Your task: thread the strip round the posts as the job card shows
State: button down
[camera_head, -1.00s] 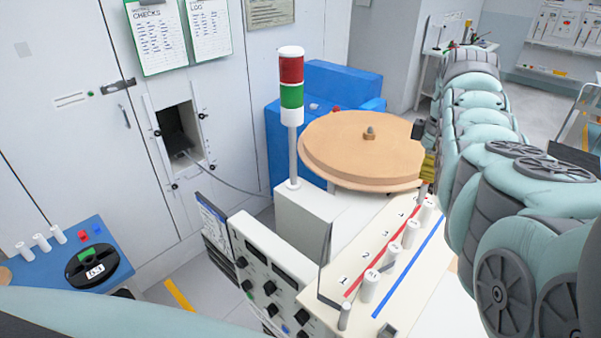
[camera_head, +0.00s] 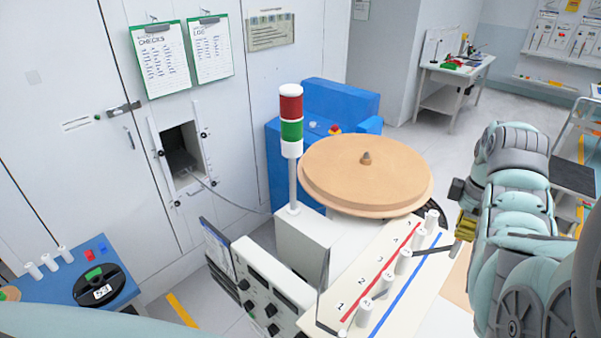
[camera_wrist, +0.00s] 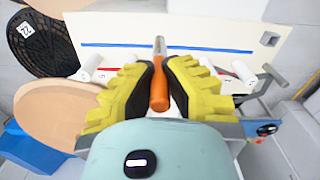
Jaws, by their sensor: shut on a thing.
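My gripper (camera_head: 464,228), with yellow fingers, is at the right of the cream post board (camera_head: 405,322). In the wrist view it is shut on an orange handle (camera_wrist: 159,90) with a grey metal tip (camera_wrist: 159,46). In the head view a thin dark line (camera_head: 436,250), seemingly the strip, runs from my gripper to the row of posts; its path among them is too small to tell. White numbered posts stand in a row, including the nearest post (camera_head: 364,313) and the farthest post (camera_head: 432,217). A red line (camera_head: 375,280) and a blue line (camera_head: 400,290) flank them.
A large tan disc (camera_head: 365,175) lies behind the board. A red and green signal tower (camera_head: 291,120) and a control box (camera_head: 270,285) stand to its left. A blue table (camera_head: 50,290) with small posts is at the left. Papers on clipboards (camera_head: 160,60) hang on the wall.

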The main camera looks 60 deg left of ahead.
jog(key=s+d+r+p, duration=0.1)
jog(key=s+d, duration=0.1)
jog(key=d, duration=1.9)
jog(key=s+d+r+p, duration=0.1)
jog(key=s+d, duration=0.2)
jog(key=d, duration=1.8)
jog(key=shift+s+d+r, duration=0.15)
jog(key=shift+d+r, duration=0.15)
jog(key=shift+r, duration=0.05)
jog(key=shift+f, duration=0.2)
jog(key=shift+f+b, duration=1.9)
jog(key=c, duration=1.1)
grip_release()
